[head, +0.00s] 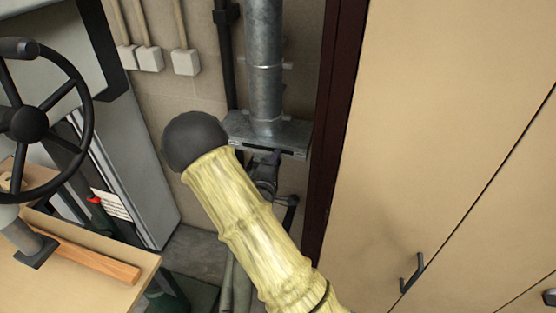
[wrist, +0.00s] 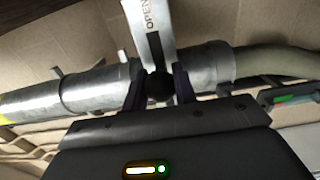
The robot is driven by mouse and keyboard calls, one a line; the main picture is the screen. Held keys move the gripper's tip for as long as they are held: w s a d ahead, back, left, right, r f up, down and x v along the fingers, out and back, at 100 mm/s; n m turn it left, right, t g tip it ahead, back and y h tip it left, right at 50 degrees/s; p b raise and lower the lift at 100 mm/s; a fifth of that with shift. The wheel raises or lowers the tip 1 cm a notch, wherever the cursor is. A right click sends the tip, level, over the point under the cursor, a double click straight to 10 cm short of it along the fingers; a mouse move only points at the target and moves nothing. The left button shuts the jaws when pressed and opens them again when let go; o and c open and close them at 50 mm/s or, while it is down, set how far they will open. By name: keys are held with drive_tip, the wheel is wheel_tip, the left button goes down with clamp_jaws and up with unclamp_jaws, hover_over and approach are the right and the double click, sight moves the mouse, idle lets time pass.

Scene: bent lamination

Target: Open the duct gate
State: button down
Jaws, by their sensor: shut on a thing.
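The duct gate (head: 285,136) is a flat grey metal housing on the vertical metal duct (head: 264,60) in the head view. In the wrist view the duct (wrist: 95,90) runs across the picture, and a pale gate plate (wrist: 148,22) marked "OPEN" with a dark stripe sticks out of it. My gripper (wrist: 158,88) is shut on a round black knob (wrist: 158,86) at the plate's near end, one dark finger on each side. In the head view my gripper (head: 265,160) is at the front of the housing, and the knob cannot be made out there.
A tan cabinet (head: 450,120) with dark handles stands close on the right, beside a dark post (head: 335,120). A machine with a black handwheel (head: 30,124) and a wooden worktop (head: 80,285) are on the left. A flexible hose (wrist: 275,62) joins the duct.

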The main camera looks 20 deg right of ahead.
drive_tip(key=shift+f, duration=0.15)
drive_tip(key=c, duration=1.1)
unclamp_jaws()
drive_tip(key=p+v, duration=0.4)
drive_tip(key=v, duration=1.3)
drive_tip(key=shift+s+a, duration=0.15)
drive_tip(key=shift+a, duration=0.1)
